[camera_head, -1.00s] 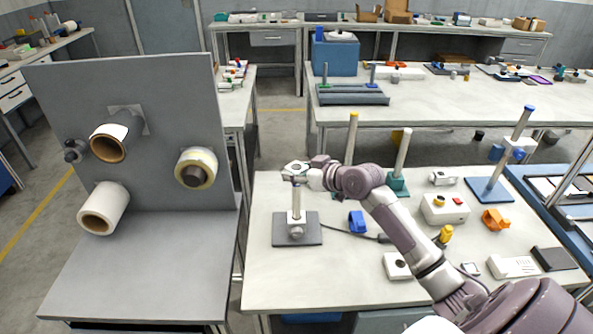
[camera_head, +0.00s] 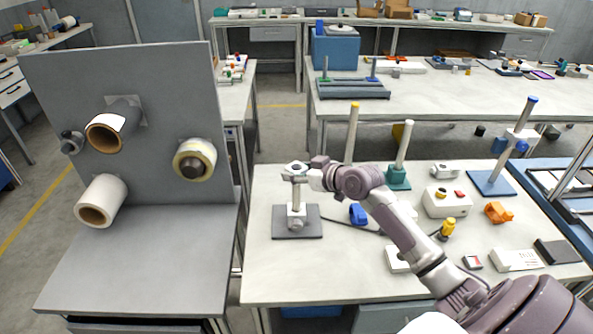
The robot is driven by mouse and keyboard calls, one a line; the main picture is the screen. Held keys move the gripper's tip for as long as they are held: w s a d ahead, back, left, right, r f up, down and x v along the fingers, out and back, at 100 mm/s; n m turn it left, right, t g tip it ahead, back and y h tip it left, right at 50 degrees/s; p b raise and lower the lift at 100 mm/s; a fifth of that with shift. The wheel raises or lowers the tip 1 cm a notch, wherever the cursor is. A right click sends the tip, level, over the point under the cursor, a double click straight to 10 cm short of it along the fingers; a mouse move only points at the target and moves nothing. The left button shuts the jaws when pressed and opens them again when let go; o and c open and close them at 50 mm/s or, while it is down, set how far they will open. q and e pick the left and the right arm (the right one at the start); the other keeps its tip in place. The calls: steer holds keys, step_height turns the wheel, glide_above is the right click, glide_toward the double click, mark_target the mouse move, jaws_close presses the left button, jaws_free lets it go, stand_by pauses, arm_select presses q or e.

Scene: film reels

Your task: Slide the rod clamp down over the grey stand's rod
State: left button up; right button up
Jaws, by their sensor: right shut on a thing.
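The grey stand (camera_head: 283,224) has a flat dark grey base on the near left part of the table, with a pale upright rod (camera_head: 296,194) and a light grey block with a round knob at the rod's foot. My right gripper (camera_head: 297,172) is shut on the small light grey rod clamp (camera_head: 292,167) at the top of the visible rod. Gripper and clamp overlap closely, and I cannot tell whether the rod passes through the clamp. My left gripper is not in view.
Right of the stand are a blue clamp (camera_head: 358,214), a dark cable, a teal stand (camera_head: 397,180), a control box (camera_head: 446,203) and an orange clamp (camera_head: 497,212). A grey panel with film reels (camera_head: 194,159) stands at left. The table's front left is clear.

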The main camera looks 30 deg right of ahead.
mark_target(299, 204)
steer(key=shift+f+b, duration=0.5)
steer(key=shift+f, duration=0.4)
steer(key=shift+f+b, duration=1.85)
steer(key=shift+f, duration=0.65)
steer(key=shift+f+b, duration=1.9)
steer(key=shift+f, duration=0.65)
steer(key=o, duration=1.4)
steer(key=shift+c, duration=0.2)
